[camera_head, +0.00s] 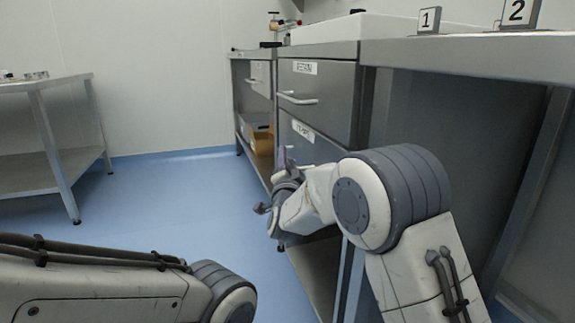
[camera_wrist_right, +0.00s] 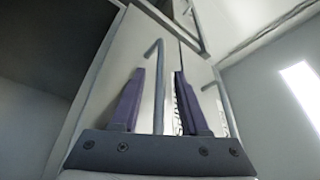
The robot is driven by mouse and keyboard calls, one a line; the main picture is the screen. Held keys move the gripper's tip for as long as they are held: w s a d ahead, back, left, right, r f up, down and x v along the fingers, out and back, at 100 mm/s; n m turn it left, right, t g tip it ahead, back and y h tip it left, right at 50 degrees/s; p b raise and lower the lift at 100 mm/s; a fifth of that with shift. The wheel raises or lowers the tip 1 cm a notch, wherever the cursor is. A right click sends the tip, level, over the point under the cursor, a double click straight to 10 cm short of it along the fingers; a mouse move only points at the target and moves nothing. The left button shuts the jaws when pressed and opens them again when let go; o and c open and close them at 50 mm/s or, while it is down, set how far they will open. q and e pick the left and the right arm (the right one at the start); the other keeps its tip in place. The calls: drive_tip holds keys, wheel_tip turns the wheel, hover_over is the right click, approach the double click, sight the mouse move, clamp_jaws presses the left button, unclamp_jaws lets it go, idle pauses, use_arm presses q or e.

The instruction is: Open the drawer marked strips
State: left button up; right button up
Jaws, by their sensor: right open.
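A grey metal cabinet in the head view has an upper drawer (camera_head: 335,88) with a white label and a bar handle (camera_head: 298,99). Below it is a lower drawer (camera_head: 315,150), also with a white label (camera_head: 303,131). I cannot read either label surely. Both drawers look closed. My right gripper (camera_head: 272,182) is in front of the lower drawer, and my arm hides part of its front. In the right wrist view my open gripper (camera_wrist_right: 158,75) has its two purple fingers on either side of a bar handle (camera_wrist_right: 158,90), with gaps showing. My left gripper is out of view.
A side drawer (camera_head: 261,77) and a shelf with an orange-brown box (camera_head: 262,140) are further back. The worktop (camera_head: 460,50) carries number signs 1 and 2. A metal table (camera_head: 50,90) stands at the left. The blue floor (camera_head: 170,195) between is clear.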

drive_tip(key=shift+w, duration=0.3)
clamp_jaws()
idle(1.3)
